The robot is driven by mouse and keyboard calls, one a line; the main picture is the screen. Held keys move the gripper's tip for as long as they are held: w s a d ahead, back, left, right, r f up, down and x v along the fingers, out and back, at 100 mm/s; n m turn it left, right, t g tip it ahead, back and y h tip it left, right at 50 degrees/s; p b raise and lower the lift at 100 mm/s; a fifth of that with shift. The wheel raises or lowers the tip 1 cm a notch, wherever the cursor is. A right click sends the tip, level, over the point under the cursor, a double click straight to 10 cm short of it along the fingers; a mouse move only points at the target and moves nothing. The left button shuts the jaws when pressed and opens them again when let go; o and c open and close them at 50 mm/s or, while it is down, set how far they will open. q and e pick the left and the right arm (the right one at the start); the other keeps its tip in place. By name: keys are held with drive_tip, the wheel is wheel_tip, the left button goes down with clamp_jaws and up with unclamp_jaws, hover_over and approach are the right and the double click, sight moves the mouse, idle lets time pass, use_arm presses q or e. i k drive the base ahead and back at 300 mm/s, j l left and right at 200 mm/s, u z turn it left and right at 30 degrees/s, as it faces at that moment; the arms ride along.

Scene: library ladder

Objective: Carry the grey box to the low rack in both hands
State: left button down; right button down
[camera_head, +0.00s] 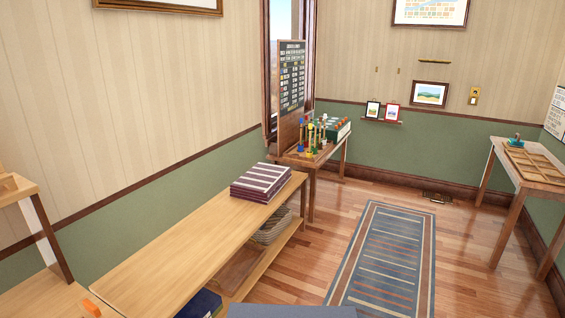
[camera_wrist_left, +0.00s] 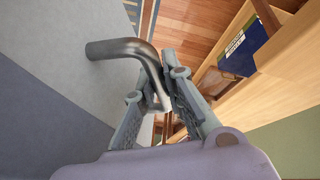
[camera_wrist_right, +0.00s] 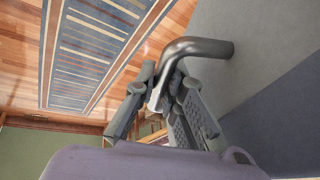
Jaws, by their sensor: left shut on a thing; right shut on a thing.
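The grey box (camera_head: 290,312) shows only as a strip at the bottom edge of the head view. Its side (camera_wrist_left: 55,60) fills the left of the left wrist view, with a bent metal handle (camera_wrist_left: 120,47). My left gripper (camera_wrist_left: 168,88) is shut on this handle. In the right wrist view the box (camera_wrist_right: 265,60) is at the right, and my right gripper (camera_wrist_right: 163,88) is shut on its other metal handle (camera_wrist_right: 200,46). Neither gripper shows in the head view. The low wooden rack (camera_head: 165,255) runs along the left wall, ahead and left of the box.
A striped folded stack (camera_head: 262,182) lies on the rack's far end; its near top is bare. Lower-shelf items include a dark blue one (camera_head: 200,304). A small table (camera_head: 301,160) with a board stands beyond. A rug (camera_head: 385,260) covers open floor; another table (camera_head: 530,178) stands right.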

sight(194, 242)
drive_tip(key=i+z, duration=0.45)
drive_tip(key=i, duration=0.5)
drive_tip(key=i+u, duration=0.2)
drive_tip(key=i, duration=0.75)
drive_tip(key=i+u, duration=0.45)
drive_tip(key=i+l+u, duration=0.1)
drive_tip(key=i+u, duration=0.75)
drive_tip(key=i+l+u, duration=0.1)
drive_tip(key=i+u, duration=0.45)
drive_tip(key=u, duration=0.6)
